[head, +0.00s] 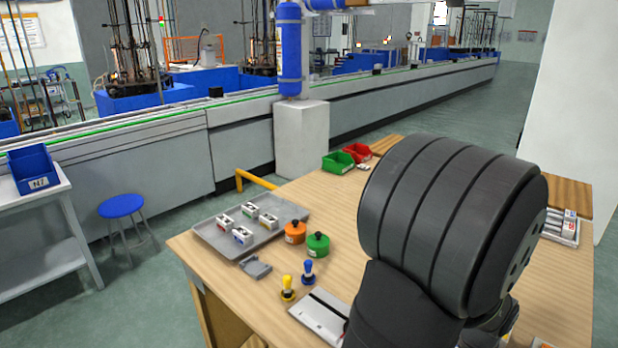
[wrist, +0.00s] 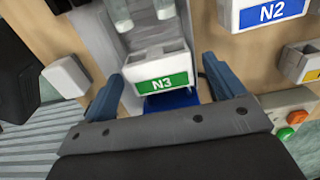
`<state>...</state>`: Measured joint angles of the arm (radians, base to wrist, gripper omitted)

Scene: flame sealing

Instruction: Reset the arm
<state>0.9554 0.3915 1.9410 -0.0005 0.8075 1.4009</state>
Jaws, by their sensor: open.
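In the wrist view my gripper (wrist: 164,70) is open, one blue-grey finger on each side of a white block with a green N3 label (wrist: 161,82). Gaps show between the block and both fingers, so it does not look gripped. The block stands before a grey fixture (wrist: 105,30) holding clear glass tubes (wrist: 143,12). Something blue shows below it. In the head view my dark arm fills the right side and hides my gripper and this fixture.
A white N2 block (wrist: 262,12) and a yellow-labelled block (wrist: 300,62) sit to the right in the wrist view, above green and red buttons (wrist: 291,125). In the head view, a grey tray (head: 215,236) holds several small blocks, near orange (head: 295,232) and green (head: 318,245) pots.

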